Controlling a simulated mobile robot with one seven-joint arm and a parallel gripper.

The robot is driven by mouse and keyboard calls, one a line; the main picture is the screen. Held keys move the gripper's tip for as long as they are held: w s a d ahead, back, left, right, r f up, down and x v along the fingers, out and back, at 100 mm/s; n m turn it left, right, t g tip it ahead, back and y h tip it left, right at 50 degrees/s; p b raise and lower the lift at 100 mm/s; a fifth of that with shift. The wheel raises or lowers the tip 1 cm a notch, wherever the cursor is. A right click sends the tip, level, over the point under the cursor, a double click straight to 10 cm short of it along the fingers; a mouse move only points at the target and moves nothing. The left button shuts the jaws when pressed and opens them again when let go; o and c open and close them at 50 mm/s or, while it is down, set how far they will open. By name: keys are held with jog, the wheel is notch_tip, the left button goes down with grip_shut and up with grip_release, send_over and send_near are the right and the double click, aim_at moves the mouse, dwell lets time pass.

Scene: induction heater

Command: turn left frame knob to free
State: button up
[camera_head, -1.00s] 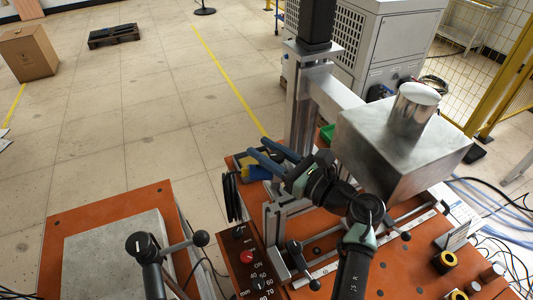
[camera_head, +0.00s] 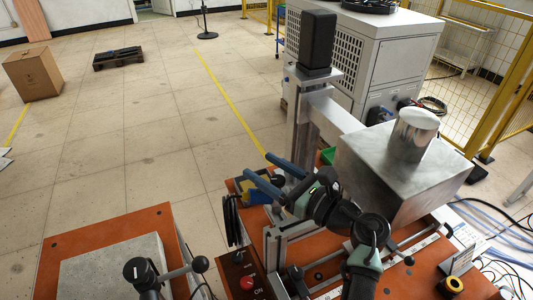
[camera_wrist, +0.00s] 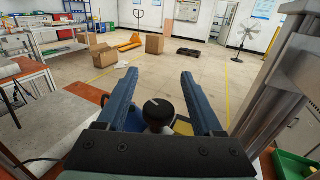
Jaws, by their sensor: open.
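A dark round knob with a white pointer line (camera_wrist: 157,108) stands between the fingers of my gripper (camera_wrist: 159,74) in the wrist view. The fingers are open on either side of it, with a visible gap at each side. In the head view my gripper (camera_head: 258,167) reaches left past the upright metal frame post (camera_head: 304,115), its blue fingers spread. The knob there is mostly hidden; only a dark part (camera_head: 278,180) shows between the fingers. I cannot read its setting.
Another pointer knob (camera_head: 138,268) and a ball-ended lever (camera_head: 200,263) stand at the lower left. A metal block (camera_head: 400,165) with a cylinder (camera_head: 416,132) is right of my arm. A red button (camera_head: 247,283) sits on the front panel. Open floor (camera_head: 130,150) lies beyond.

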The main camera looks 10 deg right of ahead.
notch_tip(320, 180, up, 8)
jog(key=b, duration=0.1)
jog(key=shift+r, duration=0.25)
